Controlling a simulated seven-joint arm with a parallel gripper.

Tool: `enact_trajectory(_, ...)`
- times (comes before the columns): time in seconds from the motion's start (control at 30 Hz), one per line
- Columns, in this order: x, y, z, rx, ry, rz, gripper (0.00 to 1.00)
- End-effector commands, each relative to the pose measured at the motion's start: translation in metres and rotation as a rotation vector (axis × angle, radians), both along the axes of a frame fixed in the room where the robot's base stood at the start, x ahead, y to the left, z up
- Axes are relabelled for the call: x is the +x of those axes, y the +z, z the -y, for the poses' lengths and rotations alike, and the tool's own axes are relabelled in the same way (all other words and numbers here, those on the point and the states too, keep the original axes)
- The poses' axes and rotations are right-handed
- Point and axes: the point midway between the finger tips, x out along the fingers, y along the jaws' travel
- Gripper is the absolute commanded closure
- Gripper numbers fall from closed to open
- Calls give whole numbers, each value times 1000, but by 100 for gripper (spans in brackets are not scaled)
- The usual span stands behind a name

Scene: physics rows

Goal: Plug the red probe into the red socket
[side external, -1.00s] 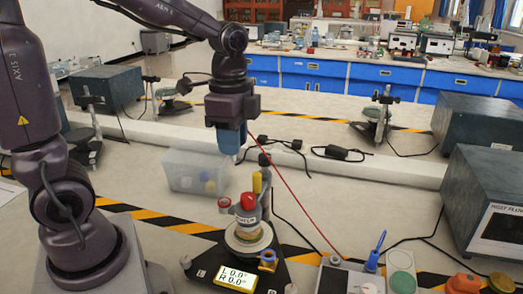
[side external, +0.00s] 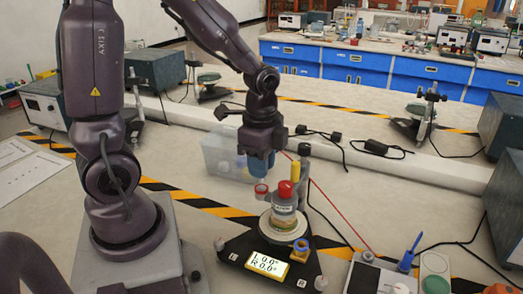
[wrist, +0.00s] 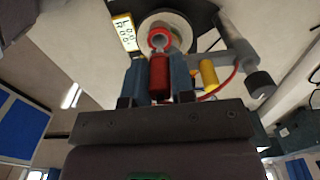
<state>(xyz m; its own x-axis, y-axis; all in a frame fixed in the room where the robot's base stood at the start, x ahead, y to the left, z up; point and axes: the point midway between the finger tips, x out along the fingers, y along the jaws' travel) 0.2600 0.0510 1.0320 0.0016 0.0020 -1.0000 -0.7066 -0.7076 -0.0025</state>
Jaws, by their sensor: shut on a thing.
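A red cable (side external: 335,225) runs right. A clear bin (side external: 222,155) stands behind.

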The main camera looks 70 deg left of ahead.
Motion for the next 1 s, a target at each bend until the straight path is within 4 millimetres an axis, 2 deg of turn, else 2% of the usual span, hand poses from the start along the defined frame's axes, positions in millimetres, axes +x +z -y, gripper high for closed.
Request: enact_trajectory(1.0, 0, -9, 0, 0, 1, -1, 100)
